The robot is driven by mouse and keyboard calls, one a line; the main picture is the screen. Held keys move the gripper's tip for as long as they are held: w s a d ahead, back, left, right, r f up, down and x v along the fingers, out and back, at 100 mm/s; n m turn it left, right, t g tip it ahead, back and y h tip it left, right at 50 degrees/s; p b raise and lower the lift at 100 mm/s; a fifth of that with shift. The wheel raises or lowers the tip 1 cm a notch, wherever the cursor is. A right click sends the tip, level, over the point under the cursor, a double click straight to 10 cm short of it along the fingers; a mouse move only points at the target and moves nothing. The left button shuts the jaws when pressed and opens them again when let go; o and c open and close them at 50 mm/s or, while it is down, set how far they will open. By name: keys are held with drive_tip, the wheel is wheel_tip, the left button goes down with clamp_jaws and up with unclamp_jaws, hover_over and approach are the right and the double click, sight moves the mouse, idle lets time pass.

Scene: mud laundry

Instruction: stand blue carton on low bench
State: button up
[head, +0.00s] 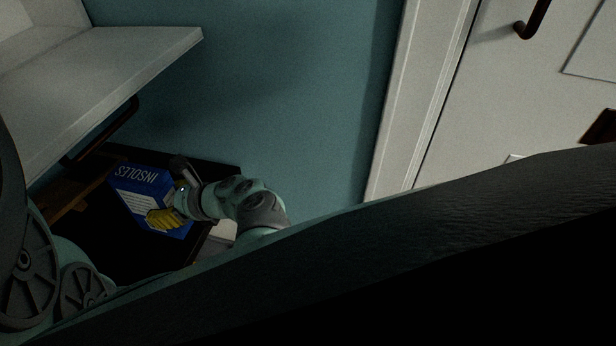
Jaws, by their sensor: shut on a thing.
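The blue carton (143,181) has white upside-down lettering on one face and a yellow patch lower down. It is tilted in the picture at the left. My gripper (180,192) is shut on the carton's right side; its fingertips are partly hidden against the box. A low dark surface (120,248), which may be the low bench, lies below and around the carton. I cannot tell whether the carton touches it.
A pale grey shelf or counter (110,70) juts out above and left of the carton. A brown wooden piece (65,203) is beside the carton's left. A teal wall (290,100) stands behind. A white door (510,85) is at the right. My dark arm hides the lower right.

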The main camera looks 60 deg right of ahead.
drive_tip(key=shift+d+f+b, duration=0.1)
drive_tip(key=shift+b, duration=0.2)
drive_tip(key=o, duration=1.3)
drive_tip(key=shift+c, duration=0.2)
drive_tip(key=shift+r+p, duration=0.3)
drive_tip(key=shift+p, duration=0.1)
drive_tip(key=p+v, duration=0.1)
drive_tip(key=v, duration=1.1)
